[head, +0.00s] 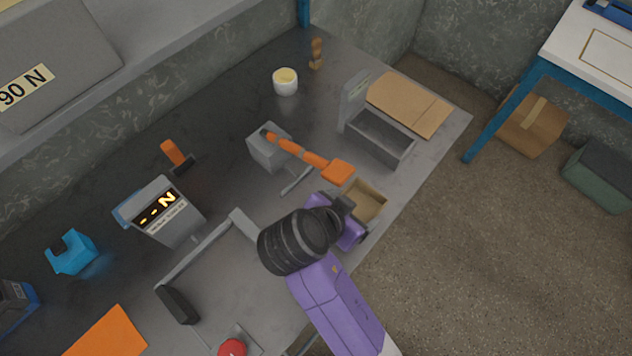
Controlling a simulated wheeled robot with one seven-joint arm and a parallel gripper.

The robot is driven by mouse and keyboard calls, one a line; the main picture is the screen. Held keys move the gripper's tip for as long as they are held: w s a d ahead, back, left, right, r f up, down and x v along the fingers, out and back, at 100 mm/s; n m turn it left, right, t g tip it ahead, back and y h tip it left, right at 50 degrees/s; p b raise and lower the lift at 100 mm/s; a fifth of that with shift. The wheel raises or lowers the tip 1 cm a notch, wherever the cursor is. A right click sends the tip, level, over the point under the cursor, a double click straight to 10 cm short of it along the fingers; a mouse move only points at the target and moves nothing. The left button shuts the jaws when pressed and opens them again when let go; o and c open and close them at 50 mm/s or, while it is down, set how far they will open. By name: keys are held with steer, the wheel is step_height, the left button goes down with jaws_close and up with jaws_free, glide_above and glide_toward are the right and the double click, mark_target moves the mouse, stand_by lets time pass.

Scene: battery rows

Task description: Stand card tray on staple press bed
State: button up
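A small open cardboard tray (367,203) is at the front edge of the grey bench, right beside my gripper. Its left side is hidden by the gripper. The staple press (268,148) appears to be the grey block with an orange lever that slopes down right to a wide orange end. A narrow grey plate (297,181) below the lever may be its bed; the lever and my arm partly cover that area. My purple gripper (344,207) overlaps the tray's left side in the view. Its fingertips are too small and covered to tell whether they grip the tray.
A grey bin (380,138) with an upright back plate and a flat cardboard sheet (408,103) lie behind the tray. A white cup (285,82) stands farther back. A display unit (165,212) and a grey frame (205,250) are left of my arm.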

steer(key=w+a, duration=0.4)
steer(key=a, duration=0.1)
steer(key=w+a+p, duration=0.1)
steer(key=w+a, duration=0.1)
steer(key=a, duration=0.1)
steer(key=shift+w, duration=0.15)
steer(key=shift+f+p, duration=0.45)
steer(key=shift+f, duration=1.35)
steer(key=shift+f, duration=0.15)
steer(key=o, duration=1.4)
steer(key=shift+r, duration=0.25)
steer(key=b+v, duration=0.1)
steer(key=v, duration=1.1)
